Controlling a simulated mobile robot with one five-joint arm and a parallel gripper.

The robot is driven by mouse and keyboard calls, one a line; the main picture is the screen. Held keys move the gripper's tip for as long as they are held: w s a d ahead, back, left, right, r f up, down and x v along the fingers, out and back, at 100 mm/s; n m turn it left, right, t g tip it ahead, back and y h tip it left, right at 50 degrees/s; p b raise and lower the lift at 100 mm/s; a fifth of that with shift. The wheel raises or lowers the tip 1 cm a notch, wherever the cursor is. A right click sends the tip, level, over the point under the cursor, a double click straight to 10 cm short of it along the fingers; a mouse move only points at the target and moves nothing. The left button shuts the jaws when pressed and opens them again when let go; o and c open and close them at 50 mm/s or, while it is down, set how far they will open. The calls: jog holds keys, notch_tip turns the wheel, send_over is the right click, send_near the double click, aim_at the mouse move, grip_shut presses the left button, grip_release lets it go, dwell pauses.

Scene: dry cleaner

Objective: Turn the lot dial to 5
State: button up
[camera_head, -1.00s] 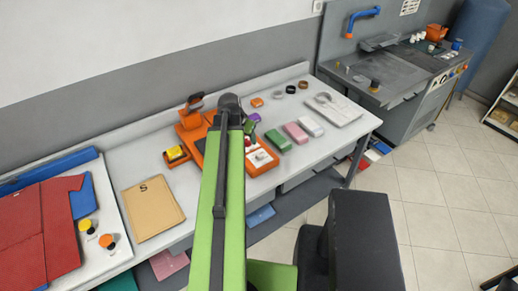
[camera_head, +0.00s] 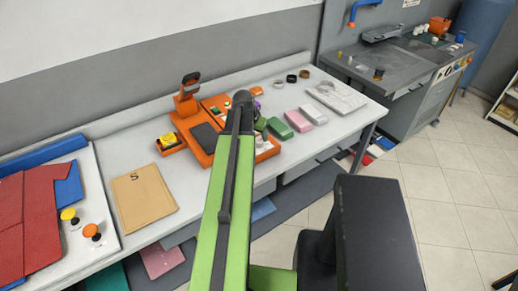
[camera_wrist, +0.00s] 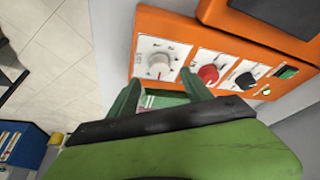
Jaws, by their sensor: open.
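An orange control unit (camera_head: 206,157) stands on the long counter. In the wrist view its sloped panel (camera_wrist: 142,28) carries a pale dial (camera_wrist: 158,65) on a white marked plate, a red knob (camera_wrist: 208,74), a black knob (camera_wrist: 244,81) and a green element (camera_wrist: 287,72). In the head view my arm hides part of the panel.
A tan envelope (camera_head: 143,193) and a red garment (camera_head: 35,222) lie left. An orange upright part (camera_head: 186,100) rises behind the unit. Grey machinery (camera_head: 400,80) stands far right.

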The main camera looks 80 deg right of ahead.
aim_at(259, 141)
jog(key=b+x, duration=0.3)
jog(key=x, duration=0.2)
jog(key=shift+r, duration=0.1)
